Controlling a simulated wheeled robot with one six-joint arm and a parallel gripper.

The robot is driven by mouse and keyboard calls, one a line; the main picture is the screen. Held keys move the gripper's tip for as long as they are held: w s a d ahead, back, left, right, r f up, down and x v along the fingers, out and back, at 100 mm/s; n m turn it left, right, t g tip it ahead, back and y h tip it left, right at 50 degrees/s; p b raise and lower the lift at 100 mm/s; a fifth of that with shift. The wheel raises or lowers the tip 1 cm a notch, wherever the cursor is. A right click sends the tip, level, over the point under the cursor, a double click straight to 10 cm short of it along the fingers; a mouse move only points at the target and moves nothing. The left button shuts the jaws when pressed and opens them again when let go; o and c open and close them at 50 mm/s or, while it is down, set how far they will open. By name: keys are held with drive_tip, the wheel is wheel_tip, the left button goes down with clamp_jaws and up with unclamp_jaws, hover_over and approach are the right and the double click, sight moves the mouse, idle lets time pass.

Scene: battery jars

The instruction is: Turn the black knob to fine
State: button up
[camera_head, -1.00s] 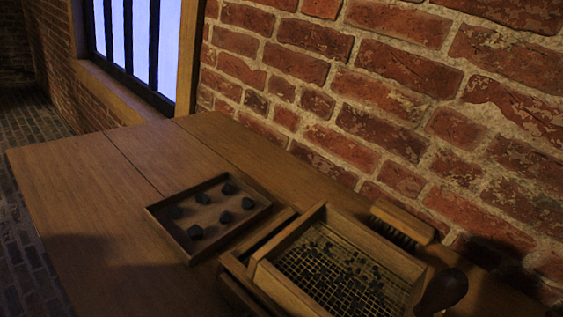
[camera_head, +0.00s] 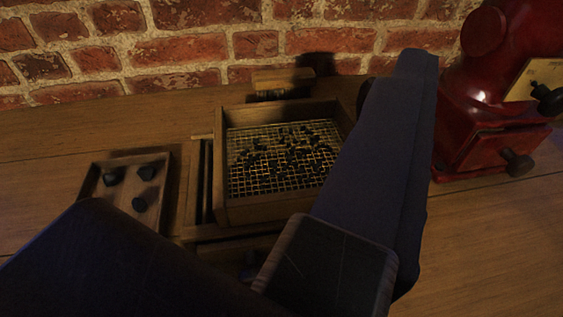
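A red machine (camera_head: 487,105) stands at the right, partly cut off by the picture's edge. A brass-coloured plate (camera_head: 532,78) is on its front, and a black knob (camera_head: 549,99) sticks out there at the right edge. Any lettering on the plate is too small to read. A second dark knob (camera_head: 517,163) is on the small red drawer front below. Large dark parts of my own arm fill the lower left and the middle right, apart from the knobs.
A wooden sieve box (camera_head: 222,190) with wire mesh and black granules stands mid-table. A shallow tray (camera_head: 88,182) with black lumps is left of it. A wooden brush (camera_head: 283,80) lies behind, near the brick wall. The table's lower right (camera_head: 490,235) is clear.

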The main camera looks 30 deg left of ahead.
drive_tip(key=shift+s+a+f+g+y, duration=0.2)
drive_tip(key=shift+s+a+f, duration=0.1)
drive_tip(key=shift+a, duration=0.15)
drive_tip(key=shift+s+a+f+g+y, duration=0.1)
drive_tip(key=shift+s+a+f+y, duration=0.15)
drive_tip(key=shift+a, duration=0.15)
drive_tip(key=shift+s, duration=0.1)
idle(0.8)
